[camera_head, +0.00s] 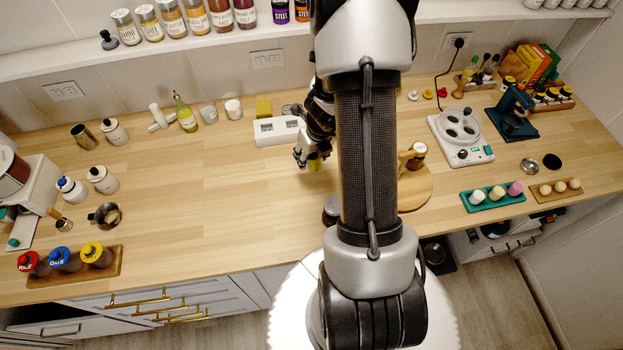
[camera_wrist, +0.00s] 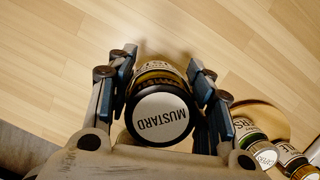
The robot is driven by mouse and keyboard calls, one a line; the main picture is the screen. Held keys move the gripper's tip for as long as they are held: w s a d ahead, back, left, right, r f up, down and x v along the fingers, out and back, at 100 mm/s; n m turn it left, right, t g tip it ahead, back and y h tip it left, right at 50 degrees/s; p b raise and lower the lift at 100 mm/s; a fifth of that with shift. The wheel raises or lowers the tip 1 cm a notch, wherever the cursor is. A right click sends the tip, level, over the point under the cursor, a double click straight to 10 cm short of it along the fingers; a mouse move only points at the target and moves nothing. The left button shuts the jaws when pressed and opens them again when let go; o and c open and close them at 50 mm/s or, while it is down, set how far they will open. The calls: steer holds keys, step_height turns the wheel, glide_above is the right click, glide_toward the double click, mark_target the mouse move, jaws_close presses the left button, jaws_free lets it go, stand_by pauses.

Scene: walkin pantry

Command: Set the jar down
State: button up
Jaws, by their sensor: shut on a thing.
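The jar (camera_wrist: 161,116) has a black lid with a white label reading MUSTARD, and yellowish contents show through its side. In the wrist view it sits between the two fingers of my gripper (camera_wrist: 165,88), which is shut on it. In the head view only a small yellow part of the jar (camera_head: 315,165) shows below my gripper (camera_head: 308,158), over the middle of the wooden counter (camera_head: 230,190). My arm hides part of this area. I cannot tell whether the jar's base touches the counter.
A round wooden board (camera_head: 416,190) with jars stands right of my arm; in the wrist view its jars (camera_wrist: 258,158) are at lower right. A white block with dark panels (camera_head: 278,131) stands behind my gripper.

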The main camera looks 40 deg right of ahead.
mark_target(310, 175)
steer(key=shift+f+b, duration=3.15)
steer(key=shift+f, duration=0.8)
steer(key=shift+f, duration=0.2)
steer(key=o, duration=1.3)
steer(key=shift+c, duration=0.2)
steer(key=shift+r, duration=0.2)
